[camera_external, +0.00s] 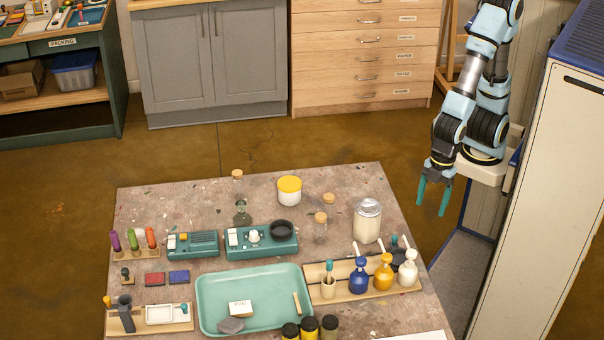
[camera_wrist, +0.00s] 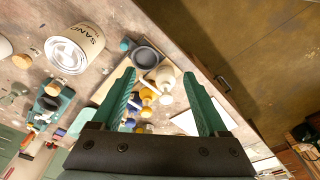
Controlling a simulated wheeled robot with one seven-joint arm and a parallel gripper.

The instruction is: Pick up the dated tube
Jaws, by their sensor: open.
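Three capped tubes stand upright in a small wooden rack (camera_external: 135,255) at the table's left: a purple tube (camera_external: 115,240), a green tube (camera_external: 134,241) and a red-orange tube (camera_external: 151,238). No date can be read on any of them, so I cannot tell which is the dated one. My gripper (camera_external: 433,198) has its teal fingers open and empty. It hangs beyond the table's right side, far from the rack. In the wrist view the open fingers (camera_wrist: 160,76) point toward the pump bottles, with nothing between them held.
The table (camera_external: 205,200) carries a teal tray (camera_external: 265,285) at the front, several pump bottles (camera_external: 384,272), a lidded jar (camera_external: 368,222), a yellow-lidded tub (camera_external: 289,190) and corked glassware (camera_external: 241,213). A tall pale cabinet (camera_external: 540,190) stands right of my arm.

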